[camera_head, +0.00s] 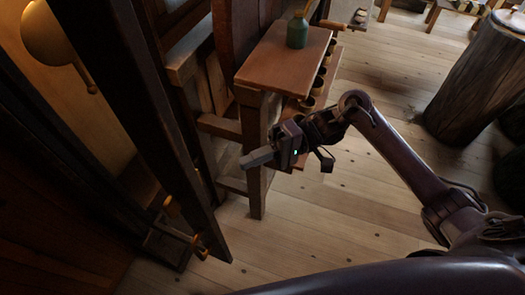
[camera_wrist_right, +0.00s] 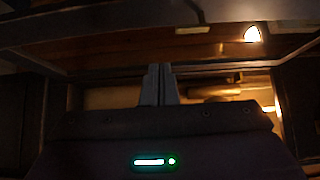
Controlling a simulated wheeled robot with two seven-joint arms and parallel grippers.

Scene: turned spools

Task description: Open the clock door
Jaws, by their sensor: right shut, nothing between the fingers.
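The tall dark clock case (camera_head: 62,128) stands at the left in the head view. A round brass pendulum bob (camera_head: 47,38) shows inside its lit interior. A long dark frame, which seems to be the clock door (camera_head: 135,108), slants down to the right of that interior; it looks swung out from the case, though I cannot tell how far. My right gripper (camera_head: 246,160) is shut and empty, pointing left towards this frame, with a visible gap between them. In the right wrist view the closed fingers (camera_wrist_right: 160,72) lie before dark wood. My left gripper is out of view.
A wooden bench (camera_head: 285,60) with a green bottle (camera_head: 297,30) stands just behind my right gripper. A thick log stump (camera_head: 468,95) stands at the right. Plank floor (camera_head: 310,225) is clear in the middle. Small orange knob-like parts (camera_head: 201,252) show near the frame's foot.

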